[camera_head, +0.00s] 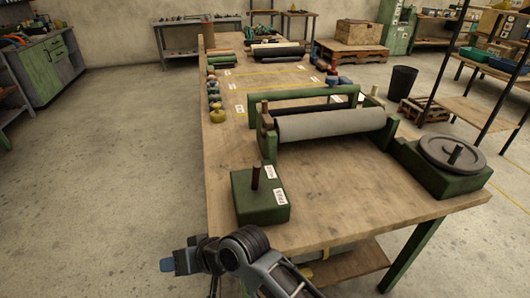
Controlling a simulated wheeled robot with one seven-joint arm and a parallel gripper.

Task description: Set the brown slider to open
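A brown upright peg (255,177) stands on top of a green box (258,208) at the near left corner of the long wooden table; it looks like the brown slider. Two small white labels (275,183) lie on the box top along its right side, one farther and one nearer; their print is too small to read. The peg stands left of the labels, nearer the far one. Part of my arm shows at the bottom edge, just in front of the table and apart from the box. I cannot make out my gripper's fingers.
A grey roll (330,123) lies in a green frame behind the box, with another brown post (265,108) at its left end. A grey disc (452,152) sits on a green block at right. Bare tabletop (335,205) lies between. Open floor is at left.

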